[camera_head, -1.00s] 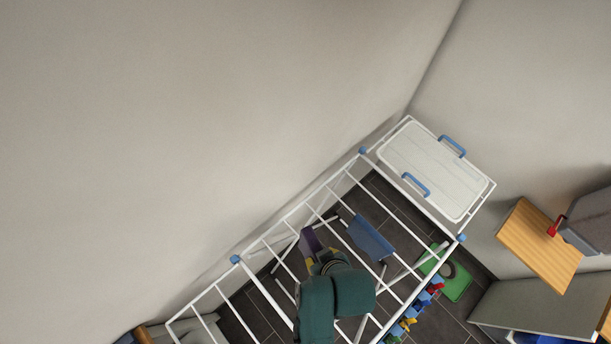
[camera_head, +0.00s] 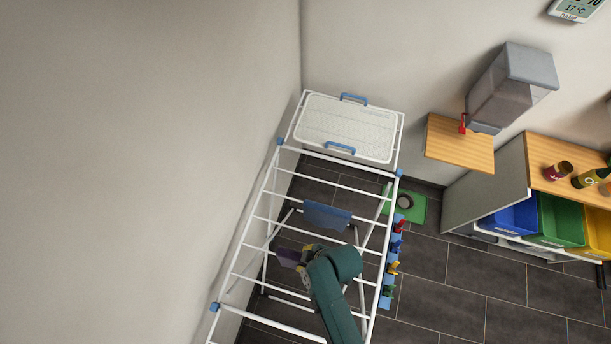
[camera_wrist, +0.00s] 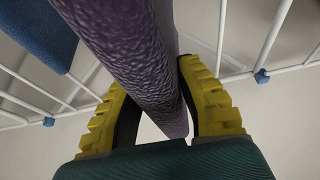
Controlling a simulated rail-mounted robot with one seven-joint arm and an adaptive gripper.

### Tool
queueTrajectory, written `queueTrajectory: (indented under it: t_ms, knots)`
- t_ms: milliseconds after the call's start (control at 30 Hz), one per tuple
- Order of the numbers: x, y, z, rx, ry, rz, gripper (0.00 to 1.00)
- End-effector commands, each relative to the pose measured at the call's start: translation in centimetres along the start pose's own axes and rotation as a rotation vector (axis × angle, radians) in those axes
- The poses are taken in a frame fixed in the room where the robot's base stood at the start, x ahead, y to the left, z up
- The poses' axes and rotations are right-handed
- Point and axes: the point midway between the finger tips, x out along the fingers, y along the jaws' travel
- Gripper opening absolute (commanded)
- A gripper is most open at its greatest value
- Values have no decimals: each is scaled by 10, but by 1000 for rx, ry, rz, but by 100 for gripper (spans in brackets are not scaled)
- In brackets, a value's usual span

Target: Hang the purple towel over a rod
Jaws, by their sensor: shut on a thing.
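The purple towel (camera_wrist: 143,62) is gripped between the yellow-padded fingers of my gripper (camera_wrist: 165,105) in the wrist view. In the head view the towel (camera_head: 288,257) shows as a small purple patch at the tip of my gripper (camera_head: 306,256), over the white drying rack (camera_head: 338,187). The rack has several parallel rods. A rod (camera_wrist: 222,32) passes to the right of the towel in the wrist view. I cannot tell whether the towel touches a rod; my arm hides part of the area.
A blue cloth (camera_head: 327,215) hangs over a rod beside the towel. Coloured pegs (camera_head: 393,268) line the right side. A wooden shelf (camera_head: 459,144) and coloured bins (camera_head: 558,218) stand to the right. The wall is close on the left.

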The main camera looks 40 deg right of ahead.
Motion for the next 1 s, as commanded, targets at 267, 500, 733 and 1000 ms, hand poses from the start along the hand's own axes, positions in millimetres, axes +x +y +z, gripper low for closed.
queueTrajectory:
  t_ms: [267,500,733,1000]
  knots:
    - [35,0,14,0,0,0,0]
    - [59,0,24,0,0,0,0]
    - [81,0,34,1,0,0,0]
    - [108,0,45,0,-1,-1,0]
